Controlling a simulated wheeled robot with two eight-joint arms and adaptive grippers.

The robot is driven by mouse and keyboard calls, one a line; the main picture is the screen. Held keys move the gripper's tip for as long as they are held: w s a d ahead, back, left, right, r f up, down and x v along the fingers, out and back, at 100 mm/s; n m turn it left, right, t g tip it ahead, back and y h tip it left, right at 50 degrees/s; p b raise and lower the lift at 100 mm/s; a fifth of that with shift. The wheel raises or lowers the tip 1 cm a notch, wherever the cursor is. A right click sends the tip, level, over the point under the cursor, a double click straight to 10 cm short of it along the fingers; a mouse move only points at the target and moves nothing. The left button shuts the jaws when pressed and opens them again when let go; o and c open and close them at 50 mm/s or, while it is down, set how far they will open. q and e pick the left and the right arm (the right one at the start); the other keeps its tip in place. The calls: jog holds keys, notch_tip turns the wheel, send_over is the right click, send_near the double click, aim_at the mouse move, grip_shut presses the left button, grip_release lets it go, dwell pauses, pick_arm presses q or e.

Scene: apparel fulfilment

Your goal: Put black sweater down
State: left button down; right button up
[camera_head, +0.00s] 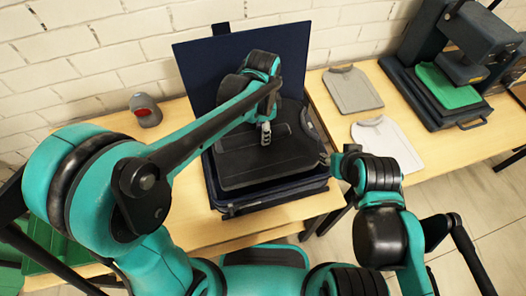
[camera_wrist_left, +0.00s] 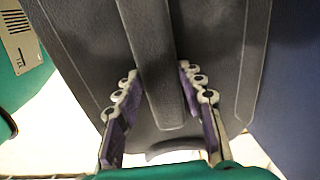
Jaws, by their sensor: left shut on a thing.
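The black sweater (camera_head: 248,168) is a flat dark panel with a raised ridge along its middle. It lies level over the open dark blue case (camera_head: 290,193); I cannot tell whether it rests inside or hangs just above. My left gripper (camera_head: 266,133) is over its middle. In the left wrist view the gripper's fingers (camera_wrist_left: 158,75) stand on both sides of the ridge on the sweater (camera_wrist_left: 85,60), shut on it. My right gripper (camera_head: 338,162) is to the right of the case, clear of the sweater; its fingers are too unclear to judge.
The case lid (camera_head: 205,65) stands up at the back against the white brick wall. A grey-red device (camera_head: 145,110) is on the table at left. Two grey garment panels (camera_head: 352,90) lie on the right table, beside a dark press (camera_head: 480,45) with a green panel (camera_head: 448,87).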

pick_arm(q)
notch_tip(320, 180, down, 6)
jog(key=shift+w+f+b, duration=0.15)
jog(key=shift+f+b, duration=0.1)
jog(key=shift+b, duration=0.6)
notch_tip(320, 180, down, 6)
jog(key=shift+r+b, duration=0.15)
jog(key=shift+b, duration=0.8)
jog(key=shift+r, duration=0.1)
jog(key=c, duration=1.4)
grip_release()
jog(key=shift+f, duration=0.2)
jog(key=o, duration=0.5)
jog(key=shift+r, duration=0.1)
jog(key=shift+r, duration=0.1)
